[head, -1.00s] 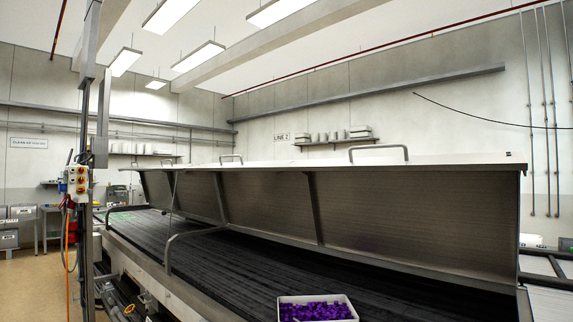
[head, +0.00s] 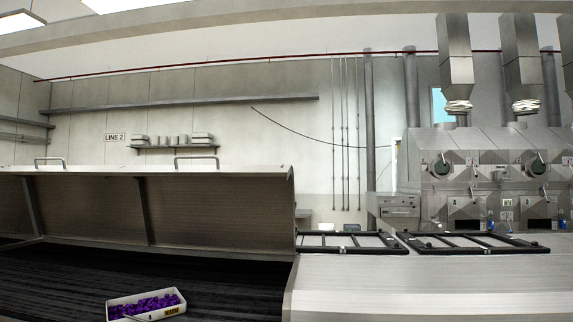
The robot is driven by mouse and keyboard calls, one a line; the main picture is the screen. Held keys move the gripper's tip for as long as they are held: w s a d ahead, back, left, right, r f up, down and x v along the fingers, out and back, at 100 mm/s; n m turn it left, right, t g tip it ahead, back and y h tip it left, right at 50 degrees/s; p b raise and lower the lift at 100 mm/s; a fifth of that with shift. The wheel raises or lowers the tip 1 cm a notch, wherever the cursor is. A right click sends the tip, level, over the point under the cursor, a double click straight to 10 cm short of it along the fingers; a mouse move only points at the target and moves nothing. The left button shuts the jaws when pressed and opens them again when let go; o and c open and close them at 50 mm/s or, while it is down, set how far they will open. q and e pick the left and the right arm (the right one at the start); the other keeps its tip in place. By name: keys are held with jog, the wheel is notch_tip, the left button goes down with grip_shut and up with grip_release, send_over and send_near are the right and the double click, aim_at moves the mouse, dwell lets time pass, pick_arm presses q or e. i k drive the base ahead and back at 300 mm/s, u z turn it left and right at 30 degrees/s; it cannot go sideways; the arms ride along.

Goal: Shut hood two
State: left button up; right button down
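A long metal hood (head: 90,210) stands raised over a dark slatted conveyor belt (head: 60,280) at the left in the head view. Its dark inner face is turned toward me. Two bar handles show on its top edge, a left one (head: 48,161) and a right one (head: 196,159). Which hood is number two cannot be told from a marking on it; a "LINE 2" sign (head: 115,137) hangs on the wall behind. Neither of my grippers is in view.
A white tray of purple pieces (head: 172,311) sits on the belt near the front. A flat metal surface (head: 420,285) lies to the right, with black frames (head: 350,250) behind it. Large metal machines (head: 470,190) stand at the back right.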

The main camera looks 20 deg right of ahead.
aim_at(235, 209)
jog(key=k, duration=0.55)
jog(key=z, duration=1)
jog(key=i, duration=1.3)
jog(key=u, duration=0.35)
